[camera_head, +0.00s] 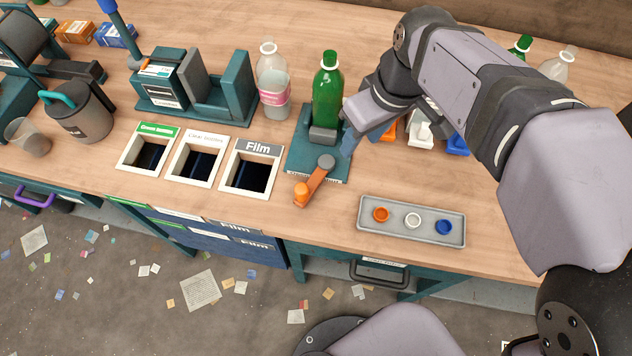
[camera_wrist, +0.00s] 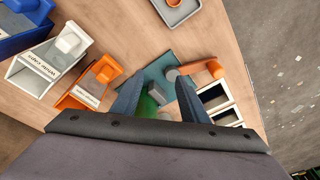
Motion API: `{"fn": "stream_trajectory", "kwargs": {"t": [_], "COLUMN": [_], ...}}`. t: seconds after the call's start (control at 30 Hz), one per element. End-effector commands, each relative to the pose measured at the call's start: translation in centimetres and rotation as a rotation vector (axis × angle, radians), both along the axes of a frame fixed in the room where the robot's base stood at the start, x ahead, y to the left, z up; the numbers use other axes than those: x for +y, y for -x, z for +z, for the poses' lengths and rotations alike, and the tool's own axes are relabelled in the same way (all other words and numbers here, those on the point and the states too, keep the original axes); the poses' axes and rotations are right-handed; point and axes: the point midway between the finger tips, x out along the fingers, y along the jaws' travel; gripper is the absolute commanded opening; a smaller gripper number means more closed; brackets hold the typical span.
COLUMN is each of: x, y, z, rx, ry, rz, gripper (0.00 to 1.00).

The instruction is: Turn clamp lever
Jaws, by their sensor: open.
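The clamp lever (camera_head: 315,183) is an orange arm with a round orange knob and a grey pivot. It slants toward the table's front edge on a teal clamp base (camera_head: 300,160). A green bottle (camera_head: 327,92) stands upright on this base behind a grey clamp block (camera_head: 322,135). My gripper (camera_head: 349,142) is above the base's right side, apart from the lever. In the wrist view my gripper (camera_wrist: 160,92) is open and empty, with the green bottle (camera_wrist: 148,104) showing beyond its fingers.
A grey tray (camera_head: 367,232) with orange, white and blue caps lies right of the lever. Three bin openings, one labelled Film (camera_head: 250,170), are left. Orange, white and blue boxes (camera_wrist: 90,82) lie beside my gripper.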

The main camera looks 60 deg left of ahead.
Motion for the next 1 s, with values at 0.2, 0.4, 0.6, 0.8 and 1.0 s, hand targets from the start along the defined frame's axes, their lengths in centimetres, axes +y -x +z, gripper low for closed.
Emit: {"fn": "stream_trajectory", "kwargs": {"t": [0.2,0.4,0.6,0.8,1.0], "x": [1.0,0.9,0.8,0.8,0.8], "y": [9.0,12.3,12.7,12.7,12.7], "z": [-0.7,-0.8,-0.9,-2.2,-4.8], "rx": [-0.039,-0.067,-0.072,-0.071,-0.071], "ry": [0.129,0.179,0.187,0.189,0.188], "rz": [0.206,0.277,0.288,0.287,0.287], "gripper": [0.40,0.40,0.40,0.40,0.40]}}
